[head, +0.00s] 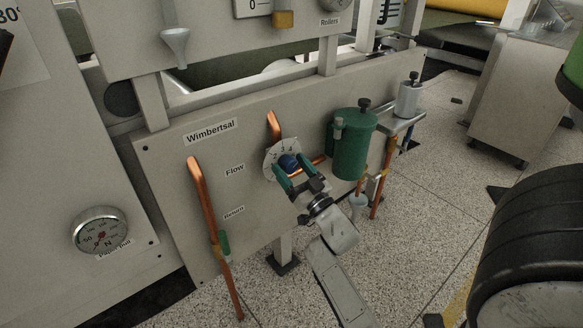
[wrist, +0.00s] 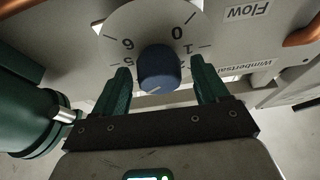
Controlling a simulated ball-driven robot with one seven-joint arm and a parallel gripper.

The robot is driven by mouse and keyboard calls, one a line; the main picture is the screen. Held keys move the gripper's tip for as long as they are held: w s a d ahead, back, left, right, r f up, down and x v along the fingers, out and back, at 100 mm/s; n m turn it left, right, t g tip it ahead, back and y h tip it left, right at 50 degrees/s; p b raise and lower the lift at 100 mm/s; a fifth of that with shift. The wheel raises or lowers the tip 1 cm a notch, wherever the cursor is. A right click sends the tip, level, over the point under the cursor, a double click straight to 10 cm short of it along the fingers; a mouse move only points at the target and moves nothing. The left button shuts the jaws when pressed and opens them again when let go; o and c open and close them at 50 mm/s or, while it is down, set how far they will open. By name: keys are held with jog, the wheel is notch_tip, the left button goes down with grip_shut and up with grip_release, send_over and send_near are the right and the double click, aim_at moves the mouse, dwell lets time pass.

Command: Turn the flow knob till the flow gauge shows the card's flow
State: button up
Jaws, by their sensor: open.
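The blue flow knob (head: 288,162) sits at the centre of a white numbered dial (head: 276,150), beside the "Flow" label (head: 234,170) on the grey panel. In the wrist view the knob (wrist: 158,68) has a pale mark near its lower edge, and the dial (wrist: 120,22) shows 0, 1, 5 and 6. My gripper (head: 286,171) has its green fingers apart, one on each side of the knob. In the wrist view gaps show between the knob and both fingers of my gripper (wrist: 162,88). I cannot make out a flow gauge or a flow card.
Copper pipes (head: 203,200) run down the panel at left and behind the dial. A green canister (head: 352,145) stands close to the right of my gripper. A round "N" gauge (head: 100,230) is at lower left. A black wheel (head: 535,240) is at right.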

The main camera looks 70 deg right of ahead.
jog(key=shift+w+d, duration=0.1)
jog(key=shift+w, duration=0.05)
jog(key=c, duration=1)
jog(key=shift+d+r+n+y+p, duration=0.1)
jog(key=shift+r+n+y+p, duration=0.2)
jog(key=shift+n+p, duration=0.85)
jog(key=n, duration=0.1)
jog(key=n+y, duration=0.1)
jog(key=n+t+y+p, duration=0.1)
jog(key=shift+f+n, duration=0.25)
jog(key=shift+n, duration=0.1)
jog(key=shift+c, duration=0.2)
jog(key=o, duration=1)
jog(key=shift+o, duration=0.2)
